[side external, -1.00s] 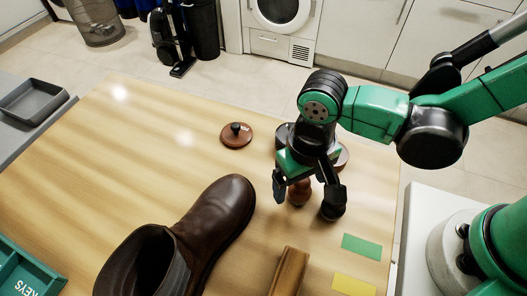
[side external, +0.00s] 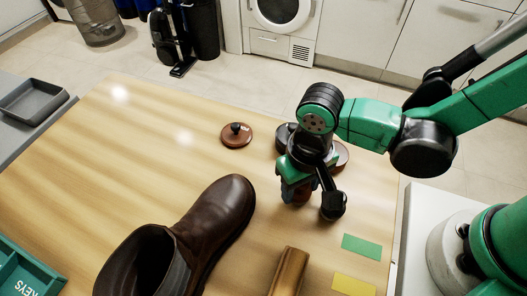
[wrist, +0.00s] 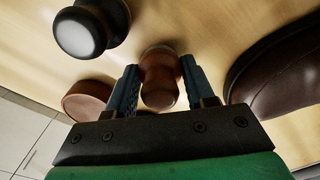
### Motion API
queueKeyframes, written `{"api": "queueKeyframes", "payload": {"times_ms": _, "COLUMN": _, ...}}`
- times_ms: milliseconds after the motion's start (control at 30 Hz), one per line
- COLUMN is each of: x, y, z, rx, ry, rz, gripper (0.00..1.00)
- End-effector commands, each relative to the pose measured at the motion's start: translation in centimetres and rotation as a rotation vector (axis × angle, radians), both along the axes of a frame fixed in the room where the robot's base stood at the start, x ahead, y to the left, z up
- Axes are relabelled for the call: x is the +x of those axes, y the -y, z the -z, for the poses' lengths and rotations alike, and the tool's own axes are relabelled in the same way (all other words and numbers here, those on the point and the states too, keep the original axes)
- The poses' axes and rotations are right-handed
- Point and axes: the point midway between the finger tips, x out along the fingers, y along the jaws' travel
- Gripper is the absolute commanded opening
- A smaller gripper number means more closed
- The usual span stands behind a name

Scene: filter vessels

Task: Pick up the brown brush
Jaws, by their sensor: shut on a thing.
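The brown brush (wrist: 160,80), a turned wooden piece with a rounded end and a narrower waist, stands between my two fingers in the wrist view. My gripper (wrist: 158,90) is shut on it, one finger on each side. In the side view my gripper (side external: 303,192) is low over the right part of the table, and the fingers hide most of the brush. Its bristles cannot be made out.
A dark brown boot (side external: 222,212) lies left of my gripper. A round brown piece with a black knob (side external: 236,134) is farther back. A wooden bar (side external: 289,272), green card (side external: 362,246) and yellow card (side external: 353,285) lie in front. A brown disc (wrist: 88,101) is close by.

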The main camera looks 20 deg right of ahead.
Motion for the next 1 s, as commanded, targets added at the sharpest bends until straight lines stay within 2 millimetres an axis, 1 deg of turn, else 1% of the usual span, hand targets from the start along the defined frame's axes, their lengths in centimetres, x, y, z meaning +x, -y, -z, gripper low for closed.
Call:
{"api": "queueKeyframes", "payload": {"times_ms": 233, "x": 0.0, "y": 0.0, "z": -0.5, "rx": 0.0, "ry": 0.0, "rz": 0.0, "gripper": 0.0}}
{"api": "queueKeyframes", "payload": {"times_ms": 367, "x": 0.0, "y": 0.0, "z": -1.7, "rx": 0.0, "ry": 0.0, "rz": 0.0, "gripper": 0.0}}
{"api": "queueKeyframes", "payload": {"times_ms": 467, "x": 0.0, "y": 0.0, "z": -3.4, "rx": 0.0, "ry": 0.001, "rz": 0.0, "gripper": 0.0}}
{"api": "queueKeyframes", "payload": {"times_ms": 800, "x": -0.1, "y": 0.1, "z": -11.6, "rx": 0.001, "ry": 0.001, "rz": 0.0, "gripper": 0.0}}
{"api": "queueKeyframes", "payload": {"times_ms": 1000, "x": 0.0, "y": 0.0, "z": -15.8, "rx": 0.001, "ry": 0.002, "rz": 0.0, "gripper": 0.0}}
